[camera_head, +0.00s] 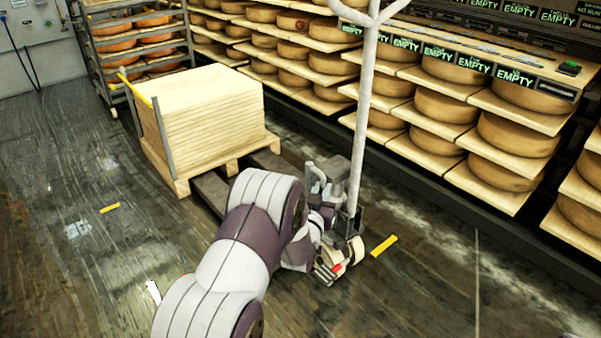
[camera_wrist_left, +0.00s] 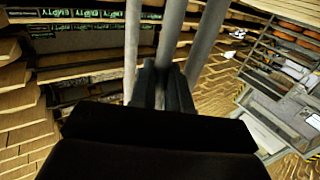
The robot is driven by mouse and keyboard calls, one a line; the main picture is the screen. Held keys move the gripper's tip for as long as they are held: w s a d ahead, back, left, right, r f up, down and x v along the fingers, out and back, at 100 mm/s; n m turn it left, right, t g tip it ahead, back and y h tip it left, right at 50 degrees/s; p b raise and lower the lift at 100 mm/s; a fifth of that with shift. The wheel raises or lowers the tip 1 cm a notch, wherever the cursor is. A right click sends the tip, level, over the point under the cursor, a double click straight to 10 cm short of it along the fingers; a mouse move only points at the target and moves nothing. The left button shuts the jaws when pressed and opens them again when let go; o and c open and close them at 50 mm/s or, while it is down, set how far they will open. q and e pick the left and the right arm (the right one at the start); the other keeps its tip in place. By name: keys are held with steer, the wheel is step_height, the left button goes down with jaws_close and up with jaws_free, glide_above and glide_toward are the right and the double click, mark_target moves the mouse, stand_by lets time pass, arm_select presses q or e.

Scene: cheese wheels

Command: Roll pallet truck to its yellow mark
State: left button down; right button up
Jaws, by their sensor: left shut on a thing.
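The pallet truck (camera_head: 354,170) has a pale upright handle pole that forks at the top. Its dark forks (camera_head: 211,190) run under a wooden pallet (camera_head: 228,168) stacked with boards. A short yellow mark (camera_head: 384,246) lies on the floor just right of the truck's front wheel. Another yellow mark (camera_head: 109,208) lies on the floor at left. My left arm reaches in to the truck's front end. In the left wrist view, my left gripper (camera_wrist_left: 163,88) is shut on a grey tube (camera_wrist_left: 171,38), with a tube on either side. My right gripper is not in view.
Shelves of cheese wheels (camera_head: 445,107) line the right and back. A metal rack (camera_head: 95,50) with cheeses stands behind the pallet at upper left. The wet floor (camera_head: 60,170) at left is mostly clear, as is the strip in front of the shelves.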

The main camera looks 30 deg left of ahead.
arm_select(q)
steer(key=s+d, duration=0.2)
steer(key=d, duration=0.4)
steer(key=shift+d+r+p, duration=0.25)
steer(key=shift+r+p, duration=0.2)
steer(key=c, duration=1.2)
jaws_free()
steer(key=shift+w+d, duration=0.15)
steer(key=shift+w, duration=0.05)
steer(key=shift+o, duration=0.2)
steer(key=shift+f, duration=0.3)
steer(key=shift+s+f, duration=0.1)
steer(key=shift+s, duration=0.05)
